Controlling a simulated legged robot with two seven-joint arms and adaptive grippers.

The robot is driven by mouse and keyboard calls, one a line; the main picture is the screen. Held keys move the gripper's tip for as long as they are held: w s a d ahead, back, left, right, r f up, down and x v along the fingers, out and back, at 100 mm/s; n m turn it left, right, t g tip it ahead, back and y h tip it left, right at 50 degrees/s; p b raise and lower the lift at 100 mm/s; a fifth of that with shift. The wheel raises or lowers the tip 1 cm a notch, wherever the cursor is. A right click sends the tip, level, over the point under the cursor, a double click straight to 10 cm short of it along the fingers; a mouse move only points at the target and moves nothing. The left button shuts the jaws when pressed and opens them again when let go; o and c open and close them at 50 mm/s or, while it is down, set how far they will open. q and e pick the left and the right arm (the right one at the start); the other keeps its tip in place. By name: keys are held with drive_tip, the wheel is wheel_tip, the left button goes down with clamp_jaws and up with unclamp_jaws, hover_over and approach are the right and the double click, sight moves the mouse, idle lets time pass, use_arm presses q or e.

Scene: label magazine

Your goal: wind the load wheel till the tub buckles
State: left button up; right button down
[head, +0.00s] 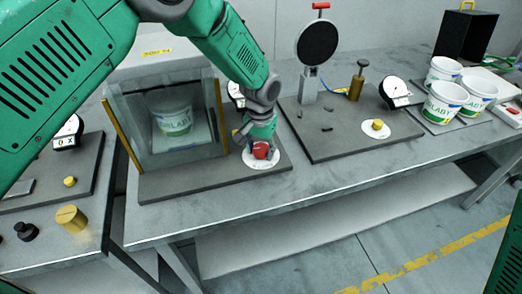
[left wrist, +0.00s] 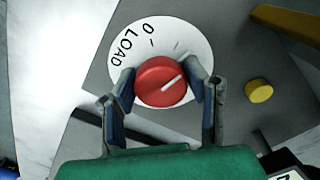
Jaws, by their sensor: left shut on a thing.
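The load wheel is a red knob (left wrist: 163,81) with a white pointer line, on a white dial (left wrist: 186,33) marked LOAD and 0. The pointer line aims up and right in the left wrist view. My left gripper (left wrist: 161,82) is shut on the red knob, one finger on each side. In the head view my left gripper (head: 262,148) is over the knob (head: 262,151) at the front right of the press base. The tub (head: 173,117), white and green, stands upright inside the clear-walled chamber (head: 130,140). I see no clear buckle in it. My right gripper is not in view.
A yellow button (left wrist: 258,90) sits beside the dial. To the right is another dark base plate (head: 330,147) with a black disc (head: 318,42) on a post. Several tubs (head: 443,102) stand at the far right. A brass weight (head: 71,218) stands at the left.

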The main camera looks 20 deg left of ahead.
sight(262, 147)
use_arm(q)
drive_tip(key=m, duration=0.6)
drive_tip(key=shift+w+r, duration=0.25)
drive_tip(key=shift+w, duration=0.1)
drive_tip(key=shift+m, duration=0.4)
drive_tip(key=o, duration=1.1)
drive_tip(key=shift+o, duration=0.2)
drive_tip(key=shift+f, duration=0.2)
drive_tip(key=shift+r, duration=0.15)
wheel_tip(262, 147, up, 12)
drive_tip(key=shift+f, duration=0.2)
